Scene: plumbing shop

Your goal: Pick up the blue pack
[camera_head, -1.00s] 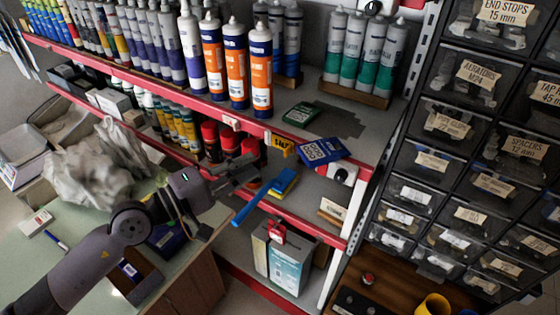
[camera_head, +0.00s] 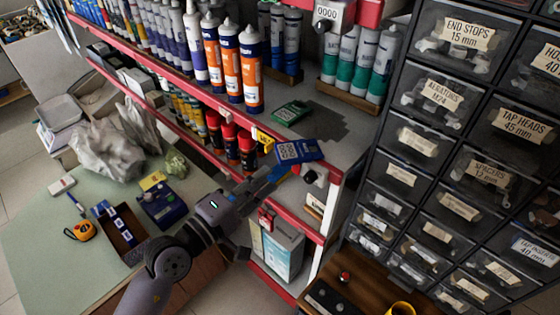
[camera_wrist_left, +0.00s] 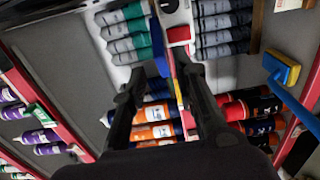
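The blue pack (camera_head: 300,150) lies on the upper grey shelf and overhangs its red front edge. In the left wrist view a thin blue strip (camera_wrist_left: 158,45), which looks like the pack seen edge-on, stands just beyond and between the fingertips. My left gripper (camera_head: 264,184) is just below and left of the pack in the head view. In the left wrist view its two fingers (camera_wrist_left: 160,82) are apart, with nothing clearly held. Whether a finger touches the pack cannot be told. My right gripper is in neither view.
A green pack (camera_head: 290,112) lies behind the blue one. Orange cartridges (camera_head: 250,70) and green-based cartridges (camera_head: 366,62) stand on the same shelf. A blue brush (camera_wrist_left: 290,72) and red-capped cans (camera_head: 230,137) are below. Labelled drawers (camera_head: 455,150) are at right.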

